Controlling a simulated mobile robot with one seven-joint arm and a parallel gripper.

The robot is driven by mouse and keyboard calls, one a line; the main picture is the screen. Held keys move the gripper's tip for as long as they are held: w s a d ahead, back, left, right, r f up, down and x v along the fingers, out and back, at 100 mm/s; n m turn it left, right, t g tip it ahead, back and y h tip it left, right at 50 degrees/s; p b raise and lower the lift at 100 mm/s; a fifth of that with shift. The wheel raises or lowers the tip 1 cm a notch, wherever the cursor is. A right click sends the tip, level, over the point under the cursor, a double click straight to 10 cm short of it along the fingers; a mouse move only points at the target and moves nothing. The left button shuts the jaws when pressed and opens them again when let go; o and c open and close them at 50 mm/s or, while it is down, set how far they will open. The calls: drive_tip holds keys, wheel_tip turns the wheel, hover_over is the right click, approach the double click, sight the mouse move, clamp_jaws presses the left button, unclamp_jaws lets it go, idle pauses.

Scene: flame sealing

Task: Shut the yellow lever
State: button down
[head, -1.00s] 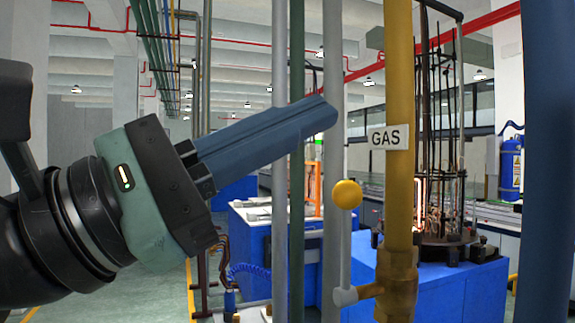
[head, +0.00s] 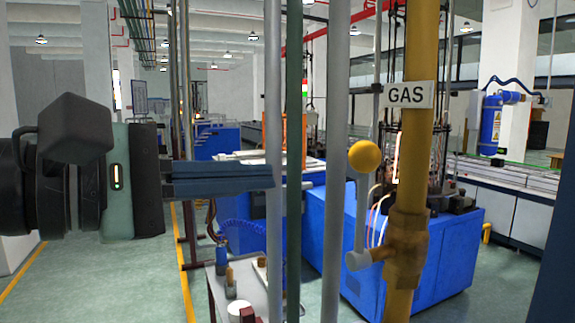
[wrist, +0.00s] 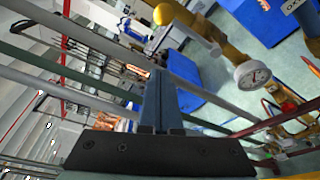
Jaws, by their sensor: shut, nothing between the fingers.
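The yellow lever is a grey handle with a yellow ball knob (head: 364,157). It stands upright on the left side of a brass valve body (head: 407,250) on the yellow gas pipe (head: 417,160). In the wrist view the knob (wrist: 163,12) shows near the top, ahead of the fingers. My gripper (head: 270,178) is shut and empty, its blue fingers pointing level to the right. It is left of the knob and apart from it, a little lower in the picture. In the wrist view the fingers (wrist: 158,75) show together at the middle.
Grey pipes (head: 335,120) and a green pipe (head: 293,120) stand upright between my fingertips and the lever in the head picture. A GAS sign (head: 407,95) hangs above the valve. A pressure gauge (wrist: 252,75) shows in the wrist view. A small table (head: 213,285) stands lower left.

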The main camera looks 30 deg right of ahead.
sight(362, 209)
drive_tip(key=s+d+p, duration=0.2)
drive_tip(key=d+p, duration=0.4)
drive_tip(key=d, duration=0.2)
drive_tip(key=shift+d+r, duration=0.2)
drive_tip(key=shift+r, duration=0.15)
drive_tip(key=shift+s+f+b, duration=0.1)
drive_tip(key=shift+b, duration=0.2)
